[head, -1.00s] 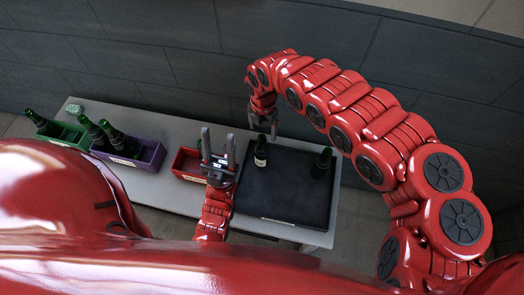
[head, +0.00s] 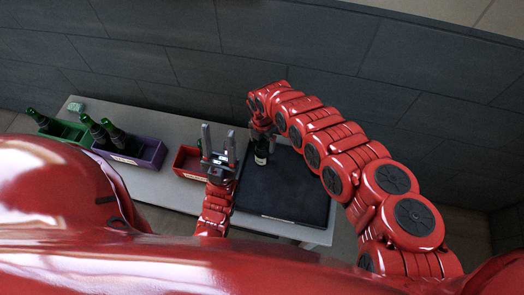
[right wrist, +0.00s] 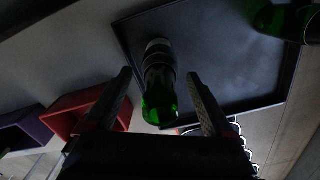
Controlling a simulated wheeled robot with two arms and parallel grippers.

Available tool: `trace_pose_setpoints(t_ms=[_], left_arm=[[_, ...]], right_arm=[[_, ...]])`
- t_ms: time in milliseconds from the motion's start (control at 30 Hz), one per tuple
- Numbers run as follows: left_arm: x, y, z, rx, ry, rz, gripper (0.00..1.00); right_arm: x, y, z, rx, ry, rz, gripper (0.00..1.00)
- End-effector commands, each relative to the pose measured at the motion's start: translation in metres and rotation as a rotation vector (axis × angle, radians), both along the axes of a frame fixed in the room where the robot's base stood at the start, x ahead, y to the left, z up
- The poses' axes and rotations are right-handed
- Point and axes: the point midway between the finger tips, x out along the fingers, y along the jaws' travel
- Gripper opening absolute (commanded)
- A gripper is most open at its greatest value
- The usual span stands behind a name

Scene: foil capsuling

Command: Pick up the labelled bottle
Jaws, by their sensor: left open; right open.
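The labelled bottle (head: 261,158), dark green with a pale label, stands on the black tray (head: 285,205) near its far left corner. My right gripper (head: 262,132) is at the bottle's upper part, which it partly hides. In the right wrist view the bottle (right wrist: 158,92) shows between the two open fingers (right wrist: 158,75), with a gap on each side. My left gripper (head: 218,138) is open and empty, fingers up, in front of the red box and left of the tray.
A red box (head: 187,160), a purple box (head: 150,160) with two bottles and a green box (head: 73,134) with one bottle line the table's left. Another green bottle (right wrist: 285,20) is on the tray in the right wrist view; my right arm hides it in the head view.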

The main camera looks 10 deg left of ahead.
Motion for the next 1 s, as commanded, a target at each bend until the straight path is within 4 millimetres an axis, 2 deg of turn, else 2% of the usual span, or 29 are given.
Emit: trace_pose_setpoints(t_ms=[133,600,1000], left_arm=[[0.0,0.0,0.0,0.0,0.0,0.0,0.5],[0.0,0.0,-0.0001,0.0,0.0,0.0,0.5],[-0.0001,0.0,0.0,0.0,0.0,0.0,0.5]], right_arm=[[-0.0002,-0.0001,0.0001,-0.001,0.0,0.0,0.86],[-0.0005,-0.0002,0.0,-0.001,0.001,-0.001,0.01],[-0.0007,-0.0002,0.0,0.0,0.002,-0.001,0.0]])
